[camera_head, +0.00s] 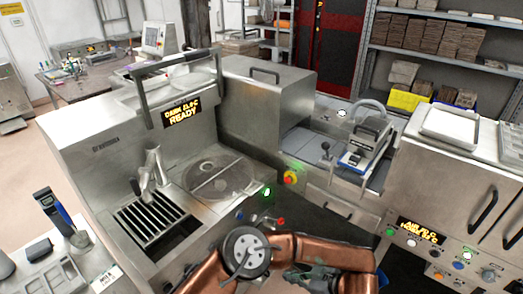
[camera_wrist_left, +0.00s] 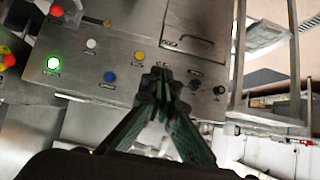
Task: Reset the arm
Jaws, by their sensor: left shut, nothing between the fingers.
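My left arm, copper-coloured with a grey joint, bends across the bottom middle of the head view. My left gripper (camera_head: 308,273) shows there only in part, dark green, beside the arm's copper links. In the left wrist view the gripper (camera_wrist_left: 161,78) points up the picture with its dark green fingers closed together and nothing between them. Its tips appear in front of a steel control panel (camera_wrist_left: 125,50); I cannot tell how far off. My right gripper is in neither view.
The panel has a lit green button (camera_wrist_left: 53,63), a yellow button (camera_wrist_left: 138,55) and black knobs. A steel sink unit (camera_head: 110,150) stands left and a steel cabinet (camera_head: 440,190) right. A small press-like device (camera_head: 368,143) sits on the back counter. Shelves stand behind.

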